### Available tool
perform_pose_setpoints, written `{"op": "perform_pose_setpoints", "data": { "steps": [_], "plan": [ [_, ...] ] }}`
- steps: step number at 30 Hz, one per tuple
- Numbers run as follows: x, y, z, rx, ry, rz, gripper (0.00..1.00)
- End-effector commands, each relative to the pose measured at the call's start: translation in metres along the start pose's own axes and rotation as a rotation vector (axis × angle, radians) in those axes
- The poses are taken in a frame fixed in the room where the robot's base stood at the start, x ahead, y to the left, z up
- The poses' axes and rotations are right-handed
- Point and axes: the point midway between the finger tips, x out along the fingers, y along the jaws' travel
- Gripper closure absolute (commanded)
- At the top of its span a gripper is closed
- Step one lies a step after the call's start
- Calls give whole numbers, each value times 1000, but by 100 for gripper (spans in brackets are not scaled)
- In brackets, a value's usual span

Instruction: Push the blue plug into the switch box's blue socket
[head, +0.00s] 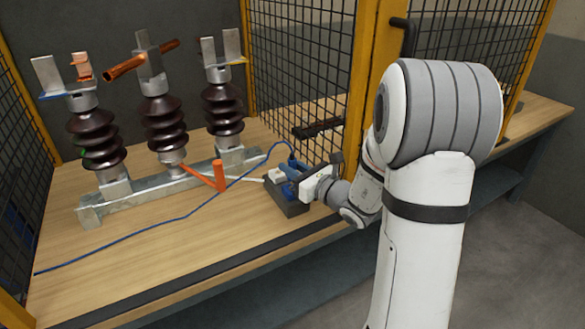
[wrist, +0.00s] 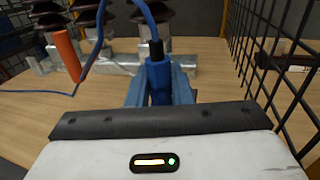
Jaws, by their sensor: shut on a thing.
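My gripper (head: 290,172) is beside the mesh panel, over the switch box (head: 290,208), a dark box low on the bench with a pale part on its left. In the wrist view, my gripper (wrist: 158,92) is shut on the blue plug (wrist: 157,76), with one finger on each side of it. A black sleeve and a blue cable (wrist: 145,14) leave the plug's far end. In the head view the cable (head: 180,218) loops up and runs left across the bench. The blue socket cannot be made out, and whether the plug touches it is hidden.
Three brown insulators (head: 164,125) stand on a metal rail (head: 130,193) behind and left, with an orange lever (head: 219,177) in front. A black mesh panel (head: 305,60) and yellow post (head: 366,80) stand close by. The bench front left (head: 130,265) is mostly clear.

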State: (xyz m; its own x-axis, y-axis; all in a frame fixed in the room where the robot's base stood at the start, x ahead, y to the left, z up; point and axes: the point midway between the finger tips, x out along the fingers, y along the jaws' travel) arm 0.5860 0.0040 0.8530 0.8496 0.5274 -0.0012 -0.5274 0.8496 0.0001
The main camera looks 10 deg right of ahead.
Motion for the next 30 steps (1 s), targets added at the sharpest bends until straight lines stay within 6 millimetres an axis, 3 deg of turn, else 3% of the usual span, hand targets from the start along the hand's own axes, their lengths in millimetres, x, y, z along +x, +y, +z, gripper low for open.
{"op": "perform_pose_setpoints", "data": {
  "steps": [30],
  "plan": [
    [0, 0, -24, 0, -1, -1, 100]
  ]
}}
